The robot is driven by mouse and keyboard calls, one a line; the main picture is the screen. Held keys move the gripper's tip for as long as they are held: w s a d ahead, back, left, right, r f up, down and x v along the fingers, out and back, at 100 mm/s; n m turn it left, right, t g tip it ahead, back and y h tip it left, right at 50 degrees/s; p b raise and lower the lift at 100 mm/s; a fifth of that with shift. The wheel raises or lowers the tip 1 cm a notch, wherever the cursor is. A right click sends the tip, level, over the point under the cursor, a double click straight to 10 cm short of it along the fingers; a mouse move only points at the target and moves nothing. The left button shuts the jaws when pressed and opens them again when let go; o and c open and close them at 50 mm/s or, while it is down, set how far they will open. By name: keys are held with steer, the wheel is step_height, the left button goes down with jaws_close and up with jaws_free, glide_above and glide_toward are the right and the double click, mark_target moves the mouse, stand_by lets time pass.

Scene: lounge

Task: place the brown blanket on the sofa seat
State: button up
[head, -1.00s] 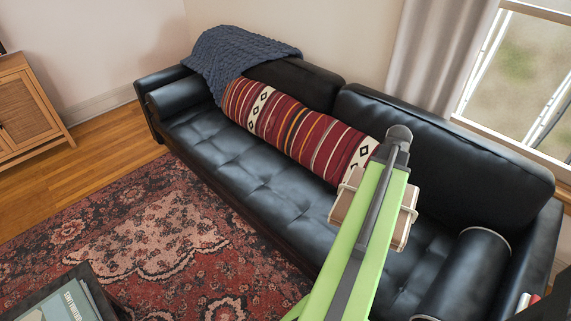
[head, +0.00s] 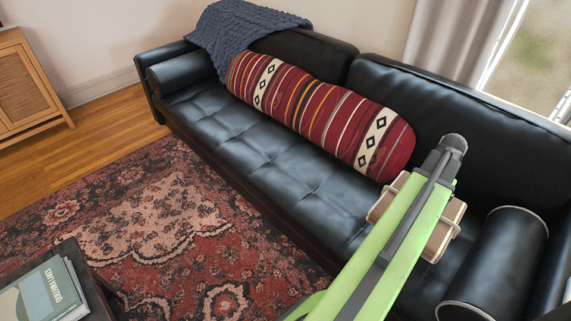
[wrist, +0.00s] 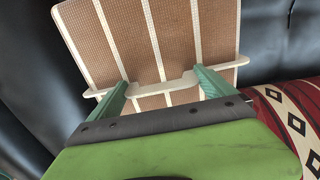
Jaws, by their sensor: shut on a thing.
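The brown blanket (head: 445,236) shows as a flat folded block with cream edges, partly hidden behind my arm in the head view. In the wrist view the blanket (wrist: 180,45) is brown and woven with cream stripes. My gripper (wrist: 164,88) is shut on it, one green finger at each side. The black leather sofa seat (head: 265,160) lies below. The blanket is over the right part of the seat, in front of the backrest. I cannot tell whether it touches the seat.
A red striped bolster (head: 315,112) lies along the backrest, just left of the blanket. A black roll cushion (head: 497,265) is at the right end. A blue throw (head: 240,30) drapes the far left. A dark table with books (head: 50,292) stands at lower left. The left seat is clear.

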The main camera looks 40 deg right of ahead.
steer(key=shift+m, duration=0.4)
steer(key=s+f, duration=0.1)
steer(key=s+f+b, duration=0.1)
steer(key=f, duration=0.1)
steer(key=s+d+f+b, duration=0.1)
steer(key=shift+d+f, duration=0.1)
steer(key=shift+f, duration=0.05)
steer(key=w+a+f+b, duration=0.1)
steer(key=w+f+b, duration=0.2)
steer(key=w+a+f+b, duration=0.1)
steer(key=w+f+b, duration=0.3)
steer(key=w+a+f+b, duration=0.1)
steer(key=w+f+b, duration=0.3)
steer(key=shift+w+a+f, duration=0.1)
steer(key=shift+a, duration=0.1)
steer(key=shift+r, duration=0.2)
